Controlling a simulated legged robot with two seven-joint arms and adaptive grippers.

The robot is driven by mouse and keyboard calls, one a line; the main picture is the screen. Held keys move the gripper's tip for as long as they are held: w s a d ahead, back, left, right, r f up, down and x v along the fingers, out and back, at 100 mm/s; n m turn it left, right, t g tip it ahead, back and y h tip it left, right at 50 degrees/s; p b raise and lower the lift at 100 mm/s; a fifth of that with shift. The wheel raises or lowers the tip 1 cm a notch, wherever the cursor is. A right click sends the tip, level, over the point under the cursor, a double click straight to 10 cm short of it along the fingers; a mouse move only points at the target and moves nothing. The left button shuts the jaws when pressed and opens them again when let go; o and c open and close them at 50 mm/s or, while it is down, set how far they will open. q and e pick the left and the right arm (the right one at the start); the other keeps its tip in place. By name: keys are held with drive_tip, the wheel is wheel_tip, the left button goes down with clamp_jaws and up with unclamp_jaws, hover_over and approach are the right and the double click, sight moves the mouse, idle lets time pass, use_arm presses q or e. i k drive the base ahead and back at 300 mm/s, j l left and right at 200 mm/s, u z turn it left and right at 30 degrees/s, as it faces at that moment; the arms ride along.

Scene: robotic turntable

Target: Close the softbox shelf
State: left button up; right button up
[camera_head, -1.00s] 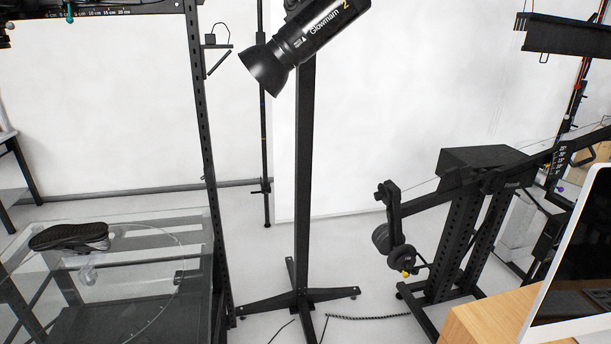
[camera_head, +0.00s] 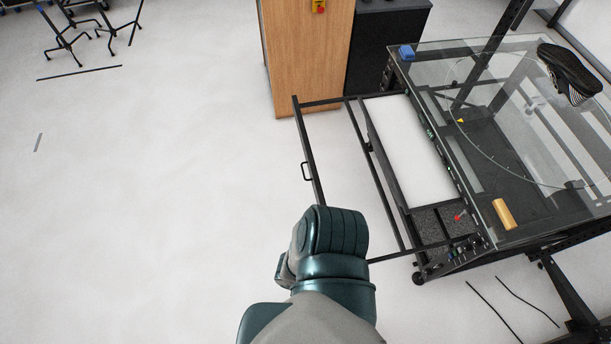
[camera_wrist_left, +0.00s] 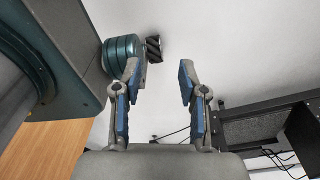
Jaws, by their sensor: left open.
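The softbox shelf is pulled out as an open black frame from the left side of the glass-topped turntable. Its front rail (camera_head: 309,150) carries a small handle (camera_head: 306,172) on the outer side. A white softbox panel (camera_head: 410,150) shows beside the turntable's edge. My teal and grey arm (camera_head: 335,255) rises from the bottom, its top overlapping the near end of the front rail; contact cannot be judged. No fingers show in the head view. In the left wrist view my left gripper (camera_wrist_left: 156,85) is open, with nothing between its blue-padded fingers.
The glass turntable (camera_head: 480,75) fills the right, bearing a black shoe (camera_head: 568,73). A wooden cabinet (camera_head: 305,55) stands behind the shelf. Black stands (camera_head: 90,30) are at the far left. The floor (camera_head: 150,200) left of the shelf is clear.

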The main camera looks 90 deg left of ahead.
sight(415, 174)
drive_tip(key=k+l+u, duration=0.1)
drive_tip(key=u, duration=1.35)
